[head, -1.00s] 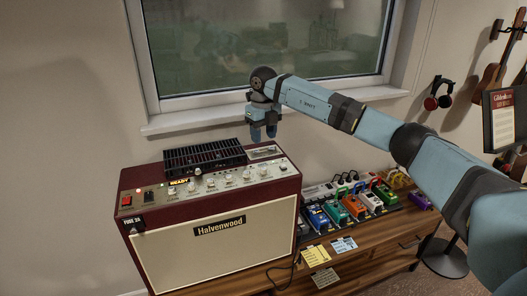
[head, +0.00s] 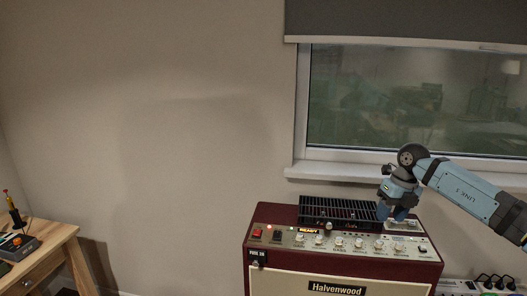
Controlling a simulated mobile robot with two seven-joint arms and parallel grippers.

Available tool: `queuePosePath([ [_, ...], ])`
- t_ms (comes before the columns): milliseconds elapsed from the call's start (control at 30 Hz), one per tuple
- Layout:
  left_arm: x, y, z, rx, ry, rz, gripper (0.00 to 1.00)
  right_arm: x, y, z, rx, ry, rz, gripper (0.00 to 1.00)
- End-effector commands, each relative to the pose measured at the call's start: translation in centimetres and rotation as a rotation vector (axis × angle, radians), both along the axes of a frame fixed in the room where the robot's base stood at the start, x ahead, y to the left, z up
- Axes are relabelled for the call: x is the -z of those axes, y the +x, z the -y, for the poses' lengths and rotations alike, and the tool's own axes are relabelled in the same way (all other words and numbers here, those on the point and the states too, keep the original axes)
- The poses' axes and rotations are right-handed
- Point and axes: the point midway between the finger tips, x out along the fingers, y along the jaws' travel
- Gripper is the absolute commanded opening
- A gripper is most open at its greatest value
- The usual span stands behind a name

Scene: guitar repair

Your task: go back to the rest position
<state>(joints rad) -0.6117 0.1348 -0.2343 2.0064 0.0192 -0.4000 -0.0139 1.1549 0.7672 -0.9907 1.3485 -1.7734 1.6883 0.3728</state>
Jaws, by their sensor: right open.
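The maroon amp (head: 345,282) labelled Halvenwood stands at the lower right in the head view. A row of small light knobs (head: 340,242) runs along its top control panel; their labels are too small to read, so I cannot tell which is reverb. My right gripper (head: 393,213) is open and empty, pointing down at the right end of the amp's top, behind the knob row. Its fingers partly cover the right end of the black grille; I cannot tell how high they are above it. The yellow card is out of view. My left gripper is not in view.
The black grille (head: 335,212) stands at the back of the amp top, and a pale meter (head: 404,226) lies at its right. A power strip (head: 480,287) is at the lower right. A wooden bench (head: 60,240) with tools is at far left. The window sill is behind.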

Motion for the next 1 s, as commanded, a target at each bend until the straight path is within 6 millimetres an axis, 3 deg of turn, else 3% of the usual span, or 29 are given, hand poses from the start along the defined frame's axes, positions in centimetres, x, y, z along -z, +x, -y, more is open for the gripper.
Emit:
queuePosePath([
  [33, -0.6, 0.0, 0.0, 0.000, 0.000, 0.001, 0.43, 2.0, -0.8, -3.1, -0.040, 0.094, -0.009, 0.47],
  [133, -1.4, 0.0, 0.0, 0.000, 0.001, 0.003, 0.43, 5.2, -2.8, -9.9, -0.097, 0.333, -0.013, 0.47],
  [300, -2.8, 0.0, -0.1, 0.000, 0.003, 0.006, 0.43, 8.0, -7.5, -20.3, -0.072, 0.791, -0.029, 0.47],
  [400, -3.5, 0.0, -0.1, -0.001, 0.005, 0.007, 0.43, 8.2, -10.2, -24.6, 0.017, 1.048, -0.043, 0.47],
  [500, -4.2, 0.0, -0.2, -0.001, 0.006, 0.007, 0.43, 7.8, -12.5, -27.5, 0.164, 1.283, -0.064, 0.47],
  [600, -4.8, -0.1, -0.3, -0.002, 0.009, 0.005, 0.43, 7.5, -14.3, -28.8, 0.364, 1.488, -0.089, 0.47],
  [733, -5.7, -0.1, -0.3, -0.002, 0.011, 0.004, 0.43, 7.9, -16.2, -28.6, 0.693, 1.689, -0.128, 0.47],
  [867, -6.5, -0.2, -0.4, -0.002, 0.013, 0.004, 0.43, 9.9, -18.3, -26.8, 1.084, 1.799, -0.176, 0.47],
  [1000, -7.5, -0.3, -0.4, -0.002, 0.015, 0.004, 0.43, 13.7, -21.9, -23.9, 1.546, 1.803, -0.247, 0.47],
])
